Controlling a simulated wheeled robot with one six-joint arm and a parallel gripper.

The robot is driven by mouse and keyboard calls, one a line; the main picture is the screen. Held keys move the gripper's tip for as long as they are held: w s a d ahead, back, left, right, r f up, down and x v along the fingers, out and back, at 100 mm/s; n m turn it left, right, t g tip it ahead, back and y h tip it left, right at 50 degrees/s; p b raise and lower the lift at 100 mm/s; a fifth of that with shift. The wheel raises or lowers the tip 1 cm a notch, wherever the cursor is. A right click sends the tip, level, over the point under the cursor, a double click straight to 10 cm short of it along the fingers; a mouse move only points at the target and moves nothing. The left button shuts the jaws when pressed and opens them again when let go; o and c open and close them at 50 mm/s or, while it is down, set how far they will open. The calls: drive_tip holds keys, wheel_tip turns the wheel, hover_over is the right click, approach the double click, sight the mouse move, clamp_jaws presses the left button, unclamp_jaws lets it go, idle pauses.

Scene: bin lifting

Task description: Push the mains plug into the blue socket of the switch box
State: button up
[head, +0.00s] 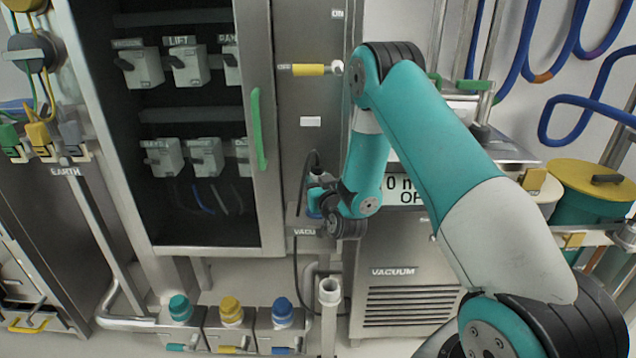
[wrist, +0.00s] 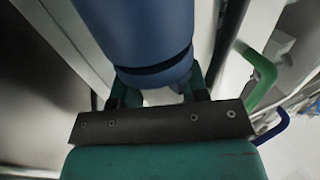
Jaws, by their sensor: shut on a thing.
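My gripper (head: 326,198) is at the narrow steel column right of the cabinet, just above a small grey box (head: 303,231) labelled "VACU…". In the wrist view my gripper (wrist: 160,95) is shut on a thick blue cylindrical body, which I take to be the mains plug (wrist: 150,45). A bit of blue (head: 314,205) shows beside the gripper in the head view. A black cable hangs near it. The blue socket is not clearly visible; the gripper and blue body hide that spot. I cannot tell whether the plug is in a socket.
Low down are boxes with teal (head: 180,308), yellow (head: 231,311) and blue (head: 282,311) caps. A steel vacuum unit (head: 400,285) stands behind my arm.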

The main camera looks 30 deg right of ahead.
drive_tip(key=shift+f, duration=0.3)
idle(0.4)
drive_tip(key=o, duration=1.2)
drive_tip(key=shift+c, duration=0.2)
drive_tip(key=shift+s, duration=0.1)
drive_tip(key=b+v, duration=0.1)
drive_tip(key=v, duration=1.1)
